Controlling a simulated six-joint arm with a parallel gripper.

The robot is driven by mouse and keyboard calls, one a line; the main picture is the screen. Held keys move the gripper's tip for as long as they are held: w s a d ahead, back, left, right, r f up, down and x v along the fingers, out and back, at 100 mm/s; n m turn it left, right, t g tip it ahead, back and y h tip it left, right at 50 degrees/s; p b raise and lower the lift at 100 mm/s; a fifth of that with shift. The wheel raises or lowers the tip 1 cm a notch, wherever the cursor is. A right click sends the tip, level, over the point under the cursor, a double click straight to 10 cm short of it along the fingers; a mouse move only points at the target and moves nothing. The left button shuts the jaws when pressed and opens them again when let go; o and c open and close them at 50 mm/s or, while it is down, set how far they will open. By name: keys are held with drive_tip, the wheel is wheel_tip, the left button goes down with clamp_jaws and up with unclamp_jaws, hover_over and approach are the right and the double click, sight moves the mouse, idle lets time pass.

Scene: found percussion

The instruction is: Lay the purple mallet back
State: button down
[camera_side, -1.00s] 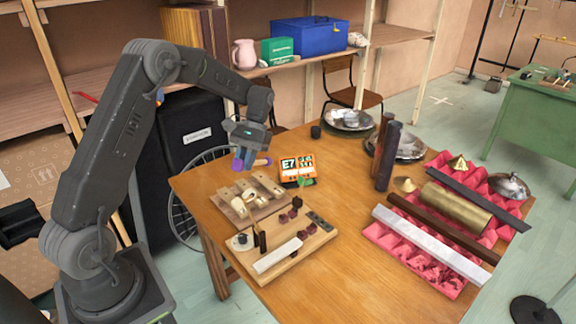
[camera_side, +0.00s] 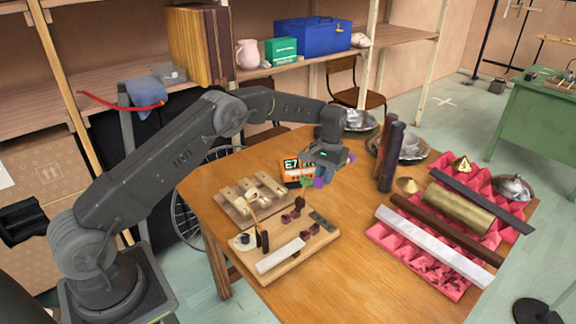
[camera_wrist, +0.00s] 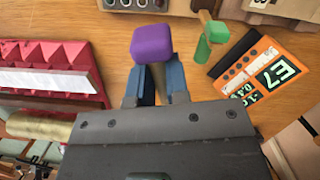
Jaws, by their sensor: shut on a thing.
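The purple mallet is held in my gripper (camera_side: 324,172) above the middle of the table. Its purple head (camera_wrist: 151,43) shows in the wrist view beyond the blue fingers of my gripper (camera_wrist: 155,82), which are shut on its handle.
An orange tuner reading E7 (camera_side: 291,171) stands behind the green head. A wooden block frame (camera_side: 240,211) and a board with a pale bar (camera_side: 281,256) lie left. Dark upright tubes (camera_side: 391,160) and pink foam (camera_side: 408,262) with bars are right. Bare table lies between.

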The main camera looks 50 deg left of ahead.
sight(339, 217)
drive_tip(key=w+d+f+m, duration=0.1)
drive_tip(key=w+d+f+m+t, duration=0.1)
drive_tip(key=d+f, duration=0.1)
drive_tip(key=w+d+f, duration=0.1)
drive_tip(key=f, duration=0.1)
drive_tip(key=shift+w+d+m+t, duration=0.15)
drive_tip(key=shift+d+m+t, duration=0.15)
drive_tip(key=shift+d+m, duration=0.1)
drive_tip(key=shift+a, duration=0.1)
drive_tip(key=shift+f, duration=0.1)
drive_tip(key=shift+f, duration=3.2)
drive_tip(key=shift+f, duration=0.25)
drive_tip(key=c, duration=1)
unclamp_jaws()
drive_tip(key=shift+c, duration=0.2)
wheel_tip(339, 217, up, 14)
drive_tip(key=shift+w+a, duration=0.25)
drive_tip(key=shift+a, duration=0.15)
